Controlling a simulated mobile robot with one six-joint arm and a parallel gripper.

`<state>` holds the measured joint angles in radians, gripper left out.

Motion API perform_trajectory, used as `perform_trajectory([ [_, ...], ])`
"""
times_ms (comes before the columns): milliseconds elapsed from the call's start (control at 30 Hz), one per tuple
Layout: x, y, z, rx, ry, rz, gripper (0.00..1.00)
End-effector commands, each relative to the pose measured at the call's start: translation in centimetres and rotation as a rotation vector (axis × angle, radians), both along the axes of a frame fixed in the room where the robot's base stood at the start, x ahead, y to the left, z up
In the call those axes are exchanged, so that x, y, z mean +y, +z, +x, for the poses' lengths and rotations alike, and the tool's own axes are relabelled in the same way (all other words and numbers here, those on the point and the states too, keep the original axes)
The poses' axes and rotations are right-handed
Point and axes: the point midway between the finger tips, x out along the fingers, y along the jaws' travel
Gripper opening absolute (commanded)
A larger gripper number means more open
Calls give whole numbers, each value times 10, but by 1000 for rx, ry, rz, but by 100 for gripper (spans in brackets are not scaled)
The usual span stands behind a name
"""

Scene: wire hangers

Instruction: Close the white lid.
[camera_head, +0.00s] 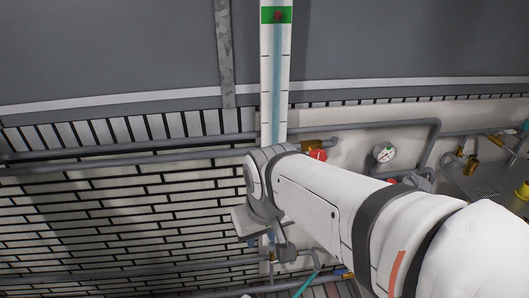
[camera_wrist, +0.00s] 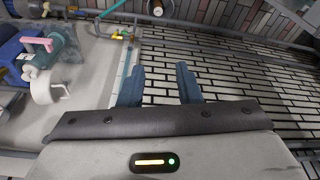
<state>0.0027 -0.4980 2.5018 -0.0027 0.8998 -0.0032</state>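My gripper (camera_wrist: 159,85) shows in the wrist view with its two blue fingers apart and nothing between them. In the head view my arm reaches from the lower right to the middle, and the gripper end (camera_head: 275,248) is small and partly hidden by the wrist. A white rounded piece (camera_wrist: 45,88) stands at the left of the wrist view, beside a teal cylinder (camera_wrist: 62,50) with a pink handle (camera_wrist: 36,43). It may be the white lid, but I cannot tell for sure. It is to the left of my fingers and apart from them. No lid is clear in the head view.
A white-and-green gauge column (camera_head: 277,60) stands behind my arm. Pipes (camera_head: 130,150) run along the brick wall (camera_head: 110,215). A dial gauge (camera_head: 384,153) and a yellow item (camera_head: 523,190) are at the right. A blue object (camera_wrist: 14,52) sits at the wrist view's left edge.

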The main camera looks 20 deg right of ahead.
Motion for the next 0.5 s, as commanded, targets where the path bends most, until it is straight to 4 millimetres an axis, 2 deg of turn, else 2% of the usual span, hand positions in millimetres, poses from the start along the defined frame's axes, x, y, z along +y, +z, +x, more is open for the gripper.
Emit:
perform_trajectory([
  [167, -1, -1, 0, 9, -3, -4, 31],
  [300, -6, -11, 3, 86, -39, -62, 31],
  [367, -15, -18, 5, 146, -65, -113, 31],
  [500, -52, -37, 13, 310, -146, -293, 31],
])
